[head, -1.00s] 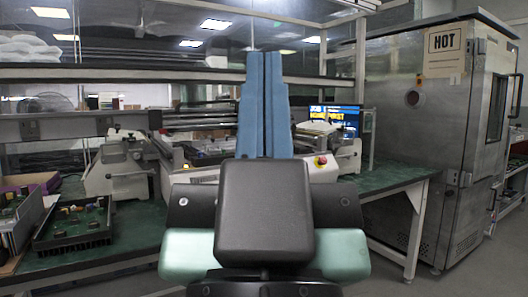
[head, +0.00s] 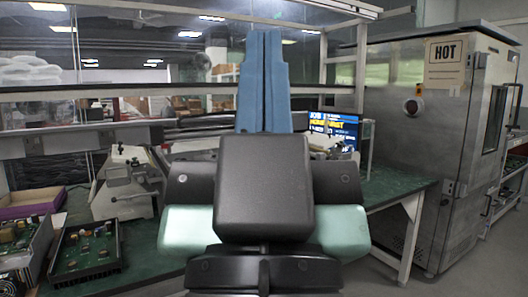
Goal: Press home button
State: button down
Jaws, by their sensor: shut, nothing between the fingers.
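My gripper (head: 264,80) points up and forward in the middle of the head view, its two blue fingers shut together with nothing between them. Its dark body covers the middle of the bench. A screen (head: 335,130) with yellow and white text on blue stands on the bench just right of my gripper. The text is only partly readable. No home button can be made out; the bench machine behind my gripper is mostly hidden.
The green bench (head: 395,190) extends to both sides. Circuit boards in a black tray (head: 85,250) and a grey machine (head: 125,185) stand at left. A large metal cabinet marked HOT (head: 400,150) stands at right. A shelf (head: 60,92) crosses above the bench.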

notch_tip(320, 180, up, 23)
jog(key=p, duration=2)
jog(key=shift+f, duration=0.1)
